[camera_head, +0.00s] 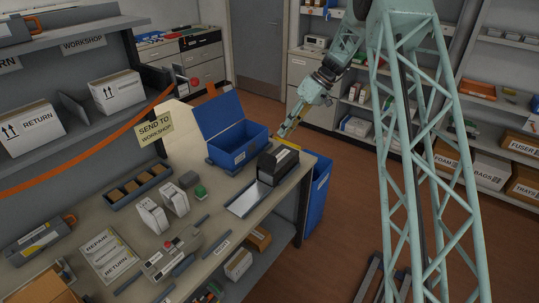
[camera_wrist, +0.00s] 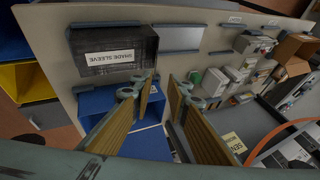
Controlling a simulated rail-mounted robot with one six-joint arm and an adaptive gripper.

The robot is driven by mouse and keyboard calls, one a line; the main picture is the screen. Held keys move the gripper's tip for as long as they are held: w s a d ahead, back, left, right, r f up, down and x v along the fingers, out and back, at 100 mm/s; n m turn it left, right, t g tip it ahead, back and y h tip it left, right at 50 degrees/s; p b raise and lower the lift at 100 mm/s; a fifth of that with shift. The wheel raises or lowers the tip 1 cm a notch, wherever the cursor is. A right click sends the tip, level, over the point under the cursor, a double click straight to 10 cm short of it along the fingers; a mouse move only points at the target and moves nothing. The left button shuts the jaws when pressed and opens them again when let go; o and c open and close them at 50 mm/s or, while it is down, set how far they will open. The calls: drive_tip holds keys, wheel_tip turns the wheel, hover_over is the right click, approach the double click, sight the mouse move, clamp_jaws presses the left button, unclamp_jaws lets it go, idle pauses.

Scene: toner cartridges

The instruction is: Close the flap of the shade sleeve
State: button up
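The shade sleeve (camera_wrist: 95,42) is a dark box with a white label reading SHADE SLEEVE. It lies at the upper left of the wrist view. In the head view the sleeve (camera_head: 266,166) stands dark at the bench's far right end, beside a pale flat tray (camera_head: 243,201). I cannot clearly make out its flap or how far it is open. My gripper (camera_wrist: 161,84) is open and empty, its two ribbed, tan-padded fingers well apart. The sleeve lies beyond and left of the fingertips, apart from them. In the head view my gripper (camera_head: 284,131) hangs just above and behind the sleeve.
An open blue bin (camera_head: 240,157) with its lid raised stands just left of the sleeve. Another blue bin (camera_head: 319,185) stands off the bench end. White cartridges (camera_head: 152,215), a slotted tray (camera_head: 138,186) and a sign (camera_head: 155,130) occupy the bench further left.

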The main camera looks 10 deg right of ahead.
sight(269, 155)
drive_tip(key=shift+w+d+f, duration=0.25)
drive_tip(key=shift+w+f, duration=0.15)
drive_tip(key=shift+f, duration=0.25)
drive_tip(key=shift+a+f, duration=0.1)
drive_tip(key=shift+p+x, duration=0.45)
drive_tip(key=shift+x, duration=6.3)
drive_tip(key=shift+w+a, duration=0.1)
clamp_jaws()
